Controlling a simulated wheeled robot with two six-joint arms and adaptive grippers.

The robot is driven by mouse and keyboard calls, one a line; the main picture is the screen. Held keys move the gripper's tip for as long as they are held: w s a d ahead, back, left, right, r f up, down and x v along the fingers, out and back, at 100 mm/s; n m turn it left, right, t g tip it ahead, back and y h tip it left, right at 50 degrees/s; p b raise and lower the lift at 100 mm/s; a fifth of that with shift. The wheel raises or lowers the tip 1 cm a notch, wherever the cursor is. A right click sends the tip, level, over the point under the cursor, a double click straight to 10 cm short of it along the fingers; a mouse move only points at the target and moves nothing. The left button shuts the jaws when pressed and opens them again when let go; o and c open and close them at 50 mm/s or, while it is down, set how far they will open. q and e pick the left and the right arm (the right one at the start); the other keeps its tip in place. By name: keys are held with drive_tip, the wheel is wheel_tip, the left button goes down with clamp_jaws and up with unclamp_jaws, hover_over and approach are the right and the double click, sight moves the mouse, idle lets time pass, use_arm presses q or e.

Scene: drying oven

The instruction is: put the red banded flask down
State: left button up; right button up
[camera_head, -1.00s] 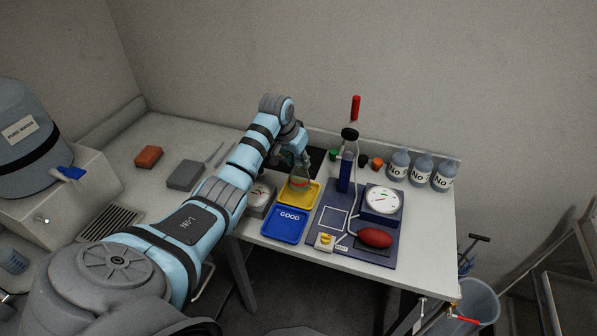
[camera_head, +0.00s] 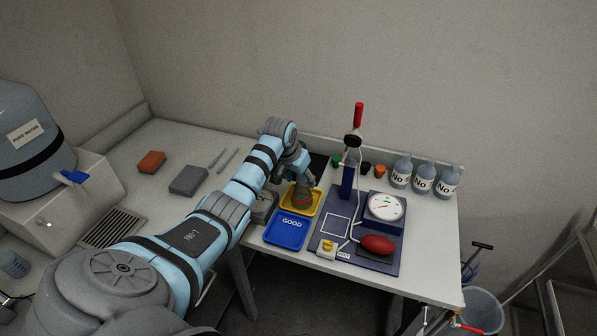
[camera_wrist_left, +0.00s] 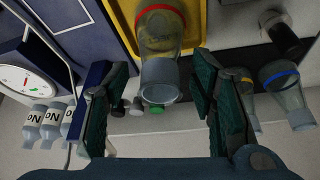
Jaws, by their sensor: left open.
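The red-banded flask (camera_wrist_left: 158,45) is clear glass with a red ring. It is in the yellow tray (camera_wrist_left: 199,28), which also shows in the head view (camera_head: 317,205). In the head view the flask (camera_head: 303,198) is partly covered by my left gripper (camera_head: 301,178). In the left wrist view the open fingers of my left gripper (camera_wrist_left: 160,80) stand on either side of the flask's neck, with a gap on both sides. My right gripper is in neither view.
A blue tray marked GOOD (camera_head: 287,235) lies in front of the yellow one. A dial gauge (camera_head: 386,207), a red bulb (camera_head: 377,245) and a tall stand (camera_head: 347,180) are to the right. Blue-banded (camera_wrist_left: 287,90) and yellow-banded (camera_wrist_left: 255,122) flasks are near my right-hand finger.

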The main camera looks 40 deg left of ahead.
use_arm(q)
drive_tip(key=p+v, duration=0.1)
drive_tip(key=v, duration=1)
drive_tip(key=shift+r, duration=0.3)
